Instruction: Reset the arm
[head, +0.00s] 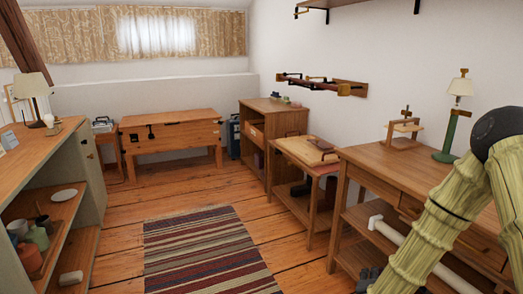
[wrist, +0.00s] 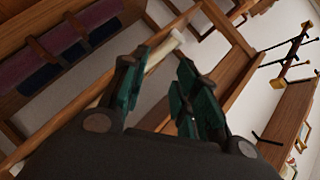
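My arm (head: 443,225), in a pale green ribbed covering, bends down at the right of the head view, in front of the wooden desk (head: 375,156). My gripper shows only as a dark piece (head: 368,277) at the bottom edge there, low by the desk's lower shelf. In the wrist view my gripper (wrist: 162,75) has its two teal-padded fingers apart, with nothing held between them. A pale roll (wrist: 163,48) lies beyond the fingers; I cannot tell its distance.
A white roll (head: 425,255) sticks out by the desk, close to my arm. A green lamp (head: 451,120) stands on the desk. A side table (head: 296,150) and a cabinet (head: 278,118) line the right wall. The striped rug (head: 208,255) and middle floor are clear. Shelves (head: 60,215) stand left.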

